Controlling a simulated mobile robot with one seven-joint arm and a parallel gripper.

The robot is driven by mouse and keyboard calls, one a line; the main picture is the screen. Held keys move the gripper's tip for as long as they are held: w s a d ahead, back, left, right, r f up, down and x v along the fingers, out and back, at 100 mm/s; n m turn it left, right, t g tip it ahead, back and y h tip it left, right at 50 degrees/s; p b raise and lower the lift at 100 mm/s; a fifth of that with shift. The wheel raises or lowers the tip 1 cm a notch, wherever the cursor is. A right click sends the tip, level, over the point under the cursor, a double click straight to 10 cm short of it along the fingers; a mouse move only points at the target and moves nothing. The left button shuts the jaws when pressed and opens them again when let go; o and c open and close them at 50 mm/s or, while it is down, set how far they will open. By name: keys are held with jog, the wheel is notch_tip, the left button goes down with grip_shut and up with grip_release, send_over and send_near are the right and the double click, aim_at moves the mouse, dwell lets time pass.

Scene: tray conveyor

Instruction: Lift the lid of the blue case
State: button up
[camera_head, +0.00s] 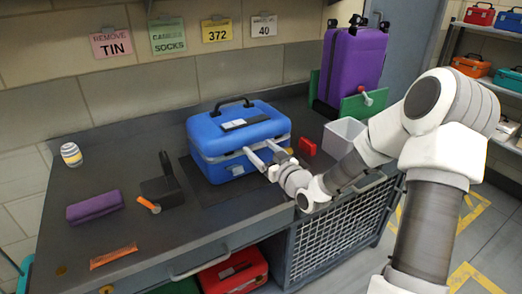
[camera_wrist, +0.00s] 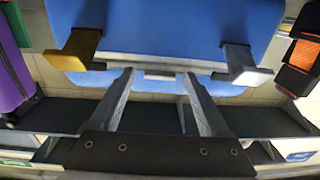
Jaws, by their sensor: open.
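The blue case (camera_head: 232,139) stands on the dark worktop with its lid (camera_head: 262,109) down and a dark handle on top. It also shows large in the wrist view (camera_wrist: 170,22). There, a gold latch (camera_wrist: 78,48) and a silver latch (camera_wrist: 244,63) stick out from its near side, one to each side of my fingers. I cannot tell whether the latches are fastened. My gripper (camera_head: 260,151) is at the front of the case, fingers apart and empty. In the wrist view my gripper (camera_wrist: 158,76) points at the pale front rim between the latches; contact is unclear.
A small red object (camera_head: 307,147) and a grey bin (camera_head: 345,136) are right of the case. A purple suitcase (camera_head: 352,65) stands behind.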

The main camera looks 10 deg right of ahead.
grip_shut()
dwell(1.3)
